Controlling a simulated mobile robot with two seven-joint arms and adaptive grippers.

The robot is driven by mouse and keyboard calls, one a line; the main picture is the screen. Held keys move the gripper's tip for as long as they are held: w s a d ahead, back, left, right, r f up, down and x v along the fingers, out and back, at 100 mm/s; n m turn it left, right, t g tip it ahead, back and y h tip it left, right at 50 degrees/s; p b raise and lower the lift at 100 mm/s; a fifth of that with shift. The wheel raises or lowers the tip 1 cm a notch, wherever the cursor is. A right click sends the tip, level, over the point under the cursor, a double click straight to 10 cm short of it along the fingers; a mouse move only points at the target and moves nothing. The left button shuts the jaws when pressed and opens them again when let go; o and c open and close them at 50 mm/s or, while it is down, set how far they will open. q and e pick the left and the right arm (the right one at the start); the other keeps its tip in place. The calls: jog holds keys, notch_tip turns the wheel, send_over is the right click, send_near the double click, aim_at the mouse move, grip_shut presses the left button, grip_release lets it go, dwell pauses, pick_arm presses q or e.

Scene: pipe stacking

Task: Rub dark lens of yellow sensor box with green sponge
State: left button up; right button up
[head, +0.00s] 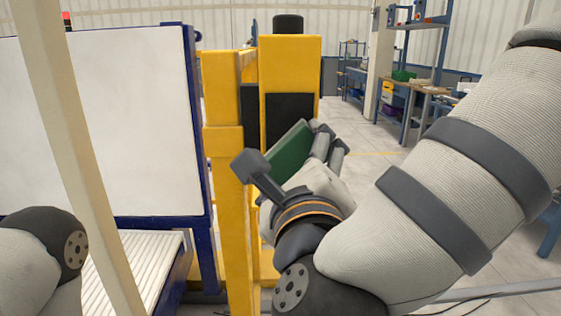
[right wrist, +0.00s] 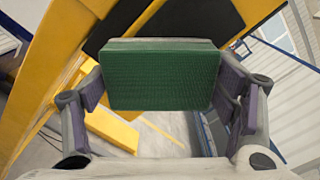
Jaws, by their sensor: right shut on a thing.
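The yellow sensor box (head: 290,52) stands upright in the middle of the head view. Its dark lens (head: 289,108) is a black rectangle on the face toward me, its lower part hidden behind the sponge. My right gripper (head: 318,148) is shut on the green sponge (head: 289,152), just in front of the lens. In the right wrist view the sponge (right wrist: 161,80) sits level between both fingers, with black and yellow surfaces behind it. I cannot tell whether the sponge touches the lens. My left arm shows at the lower left; its gripper is out of view.
A yellow post (head: 226,150) stands close to the left of the box. A white panel (head: 110,110) in a blue frame and a ribbed white surface (head: 140,265) lie further left. Workbenches (head: 410,88) stand far back right, with open floor before them.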

aim_at(265, 151)
jog(key=shift+w+a, duration=0.15)
jog(key=shift+a, duration=1.9)
jog(key=shift+s, duration=2.9)
jog(key=s, duration=0.3)
